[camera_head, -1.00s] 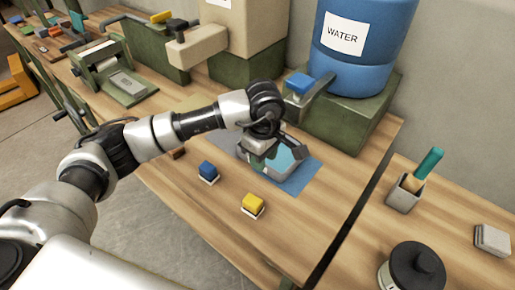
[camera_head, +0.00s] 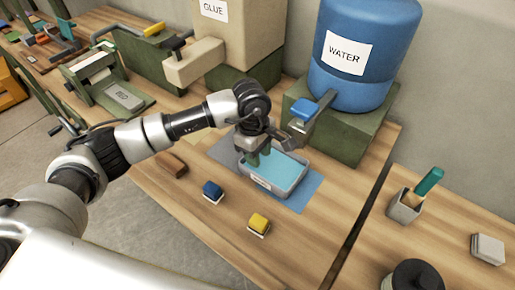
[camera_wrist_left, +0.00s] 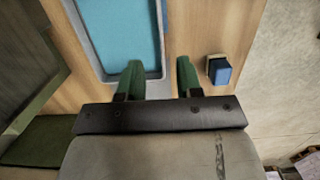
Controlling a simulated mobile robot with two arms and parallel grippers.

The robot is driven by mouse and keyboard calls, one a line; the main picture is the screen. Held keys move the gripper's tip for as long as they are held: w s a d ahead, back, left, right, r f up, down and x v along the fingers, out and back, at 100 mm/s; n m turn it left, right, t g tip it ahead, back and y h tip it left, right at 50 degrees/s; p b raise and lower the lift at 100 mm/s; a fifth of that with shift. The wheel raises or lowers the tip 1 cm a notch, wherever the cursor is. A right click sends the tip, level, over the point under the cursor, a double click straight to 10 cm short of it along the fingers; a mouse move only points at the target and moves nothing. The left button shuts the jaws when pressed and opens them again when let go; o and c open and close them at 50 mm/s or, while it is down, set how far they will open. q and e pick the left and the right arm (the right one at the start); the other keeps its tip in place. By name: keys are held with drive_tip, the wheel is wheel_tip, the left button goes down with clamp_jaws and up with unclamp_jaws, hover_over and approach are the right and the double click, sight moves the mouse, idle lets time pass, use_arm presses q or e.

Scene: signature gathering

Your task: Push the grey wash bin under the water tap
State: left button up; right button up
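The grey wash bin (camera_head: 284,189) holds light-blue water and stands on the table, partly over a blue mat (camera_head: 311,187). It also shows in the left wrist view (camera_wrist_left: 154,88). The water tap (camera_head: 321,104), with a blue handle, sticks out from the blue water barrel (camera_head: 364,60) just behind the bin. My left gripper (camera_head: 259,155) is at the bin's left end. Its green fingers stand apart in the left wrist view (camera_wrist_left: 160,77), one over the bin and one beside its wall; I cannot tell whether they touch it. My right gripper is out of view.
A blue stamp block (camera_head: 212,190), a yellow one (camera_head: 258,222) and a brown block (camera_head: 172,163) lie in front. The glue container (camera_head: 245,30) stands at the back. A pen cup (camera_head: 404,207) is on the right table, across a gap. The front table is otherwise clear.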

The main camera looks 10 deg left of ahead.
sight(261, 177)
use_arm(q)
drive_tip(key=f, duration=0.2)
drive_tip(key=f+p, duration=0.1)
drive_tip(key=f, duration=0.2)
drive_tip(key=d+f+p, duration=0.1)
drive_tip(key=f, duration=0.2)
drive_tip(key=shift+s+f, duration=0.1)
drive_tip(key=shift+s, duration=0.15)
drive_tip(key=shift+f+p, duration=0.3)
drive_tip(key=shift+f, duration=0.45)
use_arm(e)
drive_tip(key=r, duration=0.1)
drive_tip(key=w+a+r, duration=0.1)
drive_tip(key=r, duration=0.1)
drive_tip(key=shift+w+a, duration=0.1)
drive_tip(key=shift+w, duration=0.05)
use_arm(q)
clamp_jaws()
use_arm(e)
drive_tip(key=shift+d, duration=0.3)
